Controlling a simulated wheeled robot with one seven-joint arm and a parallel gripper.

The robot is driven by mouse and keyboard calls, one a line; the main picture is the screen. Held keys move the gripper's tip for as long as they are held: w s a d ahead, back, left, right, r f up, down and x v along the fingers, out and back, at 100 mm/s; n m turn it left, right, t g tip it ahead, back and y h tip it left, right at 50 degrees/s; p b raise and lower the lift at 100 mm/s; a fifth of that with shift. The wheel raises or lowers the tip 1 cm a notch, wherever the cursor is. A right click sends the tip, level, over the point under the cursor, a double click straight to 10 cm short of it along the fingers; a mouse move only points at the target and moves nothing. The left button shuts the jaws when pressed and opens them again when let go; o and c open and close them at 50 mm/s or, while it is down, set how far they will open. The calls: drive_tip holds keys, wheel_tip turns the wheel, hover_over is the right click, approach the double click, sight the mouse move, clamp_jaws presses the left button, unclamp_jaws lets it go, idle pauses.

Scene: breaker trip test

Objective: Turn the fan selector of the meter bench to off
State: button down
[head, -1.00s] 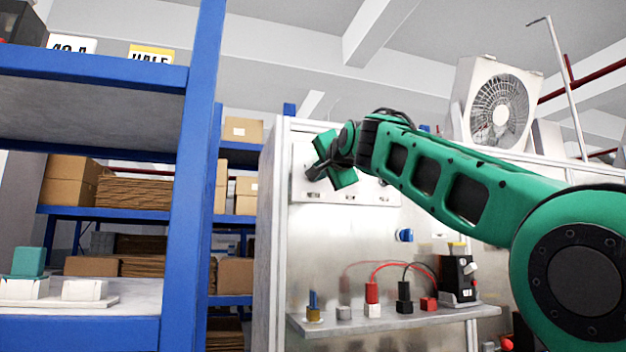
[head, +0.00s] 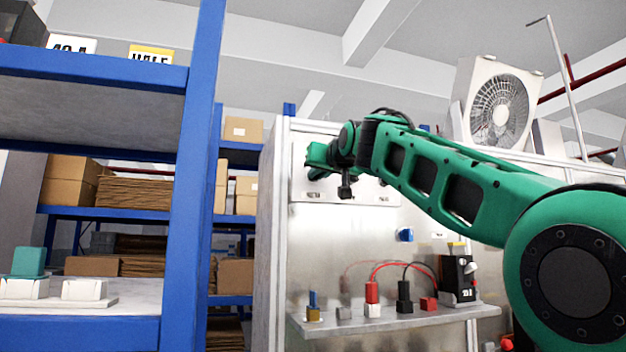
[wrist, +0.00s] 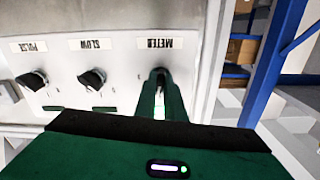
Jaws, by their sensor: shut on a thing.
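My gripper (head: 318,158) is at the upper left of the bench's white control panel (head: 350,196). In the wrist view, which is upside down, its green fingers (wrist: 160,98) are shut around a knob by the METER label (wrist: 157,43). The fingers mostly hide that knob and its pointer. Two dark knobs stand free beside it: one by the SLOW label (wrist: 90,44) and one by the PULSE label (wrist: 29,47). I see no label reading fan, and I cannot read the off mark at the held knob.
A white box fan (head: 500,108) stands on top at the right. Below the panel, a shelf (head: 400,322) holds several plugs with red and black leads and a black device (head: 458,278). A blue rack post (head: 195,180) stands left of the bench.

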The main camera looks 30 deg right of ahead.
drive_tip(key=n, duration=1)
drive_tip(key=shift+w+f+n, duration=0.1)
drive_tip(key=shift+f+n, duration=0.1)
drive_tip(key=shift+n, duration=0.1)
drive_tip(key=shift+a, duration=0.1)
idle(0.3)
drive_tip(key=c, duration=1.8)
unclamp_jaws()
drive_tip(key=shift+c, duration=0.2)
drive_tip(key=shift+r, duration=0.1)
